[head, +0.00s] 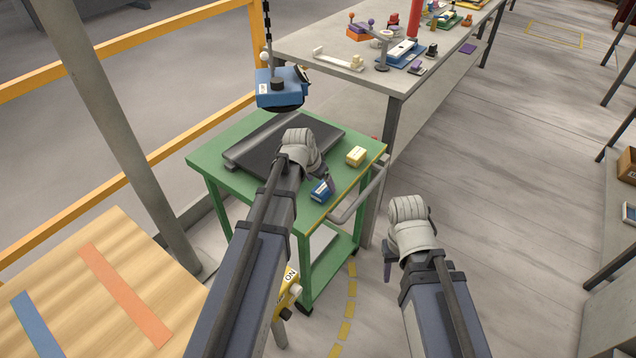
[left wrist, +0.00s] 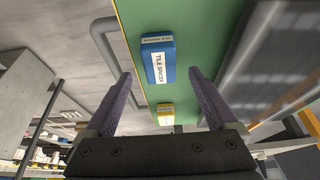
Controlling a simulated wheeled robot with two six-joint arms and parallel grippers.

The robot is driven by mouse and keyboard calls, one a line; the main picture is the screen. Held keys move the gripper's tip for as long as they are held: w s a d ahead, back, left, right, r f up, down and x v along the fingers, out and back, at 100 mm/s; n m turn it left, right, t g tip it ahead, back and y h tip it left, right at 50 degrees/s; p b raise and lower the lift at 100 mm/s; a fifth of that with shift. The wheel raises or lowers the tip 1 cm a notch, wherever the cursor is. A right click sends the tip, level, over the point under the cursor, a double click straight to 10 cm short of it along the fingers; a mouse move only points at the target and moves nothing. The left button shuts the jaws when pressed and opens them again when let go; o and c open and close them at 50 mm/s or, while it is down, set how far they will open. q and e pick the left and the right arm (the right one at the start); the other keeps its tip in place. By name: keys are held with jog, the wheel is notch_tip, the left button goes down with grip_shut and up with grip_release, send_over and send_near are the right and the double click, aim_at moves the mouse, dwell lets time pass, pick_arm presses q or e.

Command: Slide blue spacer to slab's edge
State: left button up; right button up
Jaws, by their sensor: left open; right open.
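The blue spacer (head: 321,190), a small block with a white label, lies on the green cart top (head: 205,157) near its front right edge. In the left wrist view the spacer (left wrist: 158,60) reads "TILE SPACER" and sits ahead of and between the two fingers. My left gripper (head: 328,184) is open and empty, its fingers close to the spacer; contact cannot be told. It also shows in the left wrist view (left wrist: 163,100). The dark slab (head: 262,150) lies on the cart left of and behind my left gripper, partly hidden by it. My right gripper (head: 388,268) is open and empty, over the floor right of the cart.
A yellow block (head: 356,156) lies on the cart behind the spacer. A blue device (head: 279,90) hangs on a chain above the cart's far side. A grey handle (head: 357,201) juts from the cart's right side. A cluttered grey workbench (head: 330,45) stands behind.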

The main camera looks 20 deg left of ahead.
aim_at(323, 187)
pick_arm(q)
jog(key=b+x, duration=0.3)
jog(key=x, duration=0.1)
jog(key=shift+f, duration=0.2)
jog(key=shift+r, duration=0.1)
jog(key=shift+c, duration=0.3)
grip_shut()
jog(key=shift+w+a, duration=0.4)
jog(key=shift+a, duration=0.7)
jog(key=shift+w+a, duration=0.45)
jog(key=shift+a, duration=0.7)
jog(key=shift+w+a, duration=0.4)
jog(key=shift+a, duration=0.7)
